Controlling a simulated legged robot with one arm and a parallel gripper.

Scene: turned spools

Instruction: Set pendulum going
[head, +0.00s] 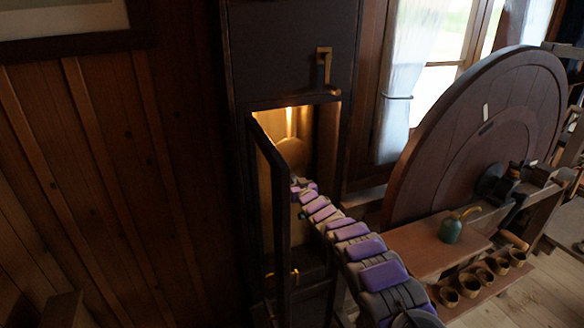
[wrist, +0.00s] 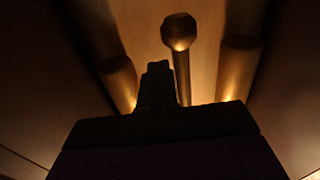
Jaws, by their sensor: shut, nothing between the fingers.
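A tall dark clock case (head: 290,50) stands against the wall with its lower opening lit inside. Within it, a round brass pendulum bob (head: 291,151) shows dimly in the head view. In the wrist view, what looks like the pendulum (wrist: 180,32) is a faceted round end on a thin rod. A brass cylinder hangs on each side of it, one left (wrist: 119,80) and one right (wrist: 239,68). My gripper (head: 302,187) is inside the opening, shut and empty. Its dark fingers (wrist: 158,72) appear just left of the rod; I cannot tell whether they touch.
The narrow case door (head: 272,190) stands open, close left of my arm. A brass crank handle (head: 325,70) is on the case front. A large wooden wheel (head: 480,130), a green oil can (head: 451,229) and several small cups (head: 485,277) lie to the right.

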